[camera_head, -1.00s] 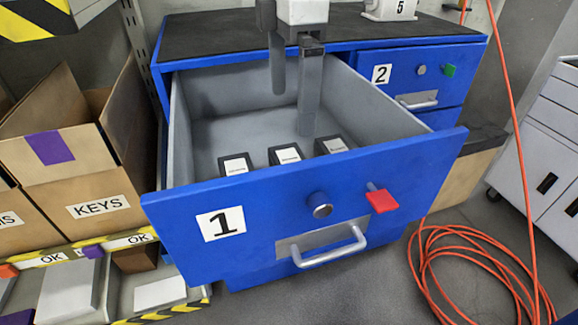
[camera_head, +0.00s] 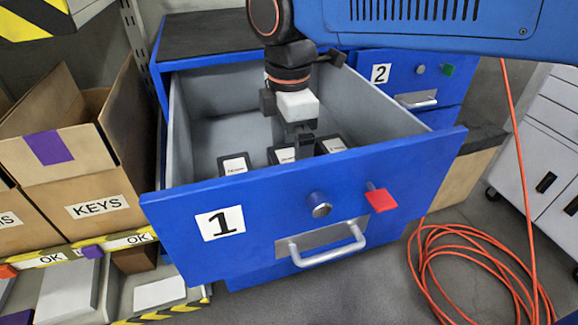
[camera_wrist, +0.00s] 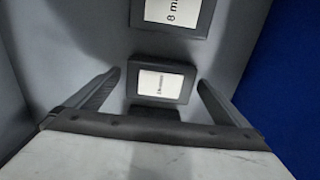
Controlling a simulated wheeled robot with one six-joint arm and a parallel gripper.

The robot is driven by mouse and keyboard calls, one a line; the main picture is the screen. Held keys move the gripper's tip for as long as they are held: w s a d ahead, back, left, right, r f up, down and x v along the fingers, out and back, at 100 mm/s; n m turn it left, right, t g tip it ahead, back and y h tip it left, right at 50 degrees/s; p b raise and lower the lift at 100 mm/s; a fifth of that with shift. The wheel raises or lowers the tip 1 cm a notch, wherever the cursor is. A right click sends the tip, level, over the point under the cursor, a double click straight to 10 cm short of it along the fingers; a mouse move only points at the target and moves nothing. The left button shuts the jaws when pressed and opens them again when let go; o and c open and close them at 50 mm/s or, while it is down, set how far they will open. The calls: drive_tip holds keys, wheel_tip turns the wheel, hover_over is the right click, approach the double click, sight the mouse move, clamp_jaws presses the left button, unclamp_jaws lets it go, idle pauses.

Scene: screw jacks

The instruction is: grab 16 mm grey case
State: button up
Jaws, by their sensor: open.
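Three small dark cases with white labels lie in a row in the open drawer: left case (camera_head: 234,164), middle case (camera_head: 282,155) and right case (camera_head: 332,145). Their labels are too small to read in the head view, so I cannot tell which is 16 mm. In the wrist view my gripper (camera_wrist: 159,80) is open. A case (camera_wrist: 162,82) with an unreadable label appears between its fingers, not gripped. Another case (camera_wrist: 172,14) shows "8 m" on its cut-off label.
The blue drawer front (camera_head: 270,228) marked 1 and the grey drawer walls (camera_head: 385,105) enclose the cases. Drawer 2 (camera_head: 440,75) is shut. Cardboard boxes (camera_head: 75,160) stand left on a shelf. An orange hose (camera_head: 470,270) lies coiled on the floor at right.

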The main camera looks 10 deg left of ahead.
drive_tip(key=shift+f, duration=0.55)
drive_tip(key=c, duration=1.4)
